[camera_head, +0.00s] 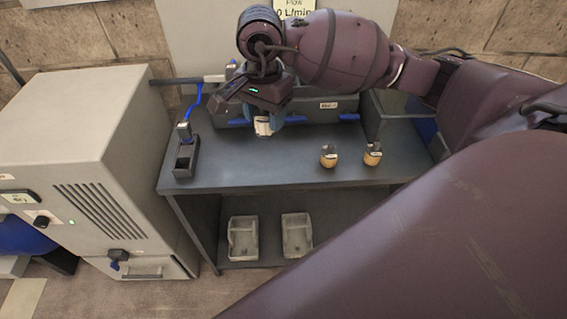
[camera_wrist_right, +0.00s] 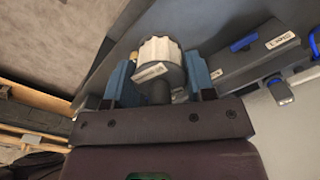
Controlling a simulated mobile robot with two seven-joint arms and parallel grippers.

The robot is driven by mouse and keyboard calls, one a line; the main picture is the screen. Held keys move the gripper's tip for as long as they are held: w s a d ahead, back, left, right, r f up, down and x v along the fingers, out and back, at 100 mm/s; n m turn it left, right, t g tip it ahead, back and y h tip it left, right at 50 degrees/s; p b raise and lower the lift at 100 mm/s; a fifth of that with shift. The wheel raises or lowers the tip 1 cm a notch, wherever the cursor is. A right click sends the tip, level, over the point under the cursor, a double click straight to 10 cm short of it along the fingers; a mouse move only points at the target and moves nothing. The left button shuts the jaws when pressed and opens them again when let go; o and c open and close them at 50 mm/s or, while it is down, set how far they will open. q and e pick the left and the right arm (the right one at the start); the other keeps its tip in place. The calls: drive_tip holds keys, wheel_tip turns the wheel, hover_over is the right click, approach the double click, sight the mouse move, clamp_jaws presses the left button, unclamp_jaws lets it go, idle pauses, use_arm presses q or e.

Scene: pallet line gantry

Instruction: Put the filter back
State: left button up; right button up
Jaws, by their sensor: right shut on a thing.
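My right gripper (camera_head: 274,120) reaches over the back of the workbench and is shut on a white ribbed filter (camera_head: 262,127). In the right wrist view the filter (camera_wrist_right: 160,52) sits between the blue fingers of the gripper (camera_wrist_right: 159,72), with a small label on its side and a dark stem below. Behind the gripper a long grey housing (camera_head: 330,108) with a label and blue latches runs along the back of the bench; it also shows in the right wrist view (camera_wrist_right: 245,65). My gripper and arm hide part of this housing. My left gripper is not in view.
A dark holder with a blue-handled part (camera_head: 184,160) stands at the left. Two grey bins (camera_head: 243,238) (camera_head: 297,235) sit on the lower shelf. A pale cabinet (camera_head: 90,150) stands left.

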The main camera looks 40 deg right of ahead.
drive_tip(key=m, duration=0.1)
drive_tip(key=d+m, duration=0.1)
drive_tip(key=w+m, duration=0.1)
drive_tip(key=m, duration=0.1)
drive_tip(key=shift+d, duration=0.25)
drive_tip(key=w+d+m, duration=0.3)
drive_tip(key=d+m, duration=0.3)
drive_tip(key=m, duration=1)
wheel_tip(320, 180, down, 15)
drive_tip(key=shift+s+a+b, duration=0.1)
drive_tip(key=shift+a+b, duration=0.05)
drive_tip(key=shift+b, duration=0.65)
drive_tip(key=shift+f, duration=2.5)
drive_tip(key=shift+f+b, duration=0.1)
drive_tip(key=shift+b, duration=0.2)
drive_tip(key=o, duration=0.9)
drive_tip(key=shift+o, duration=0.5)
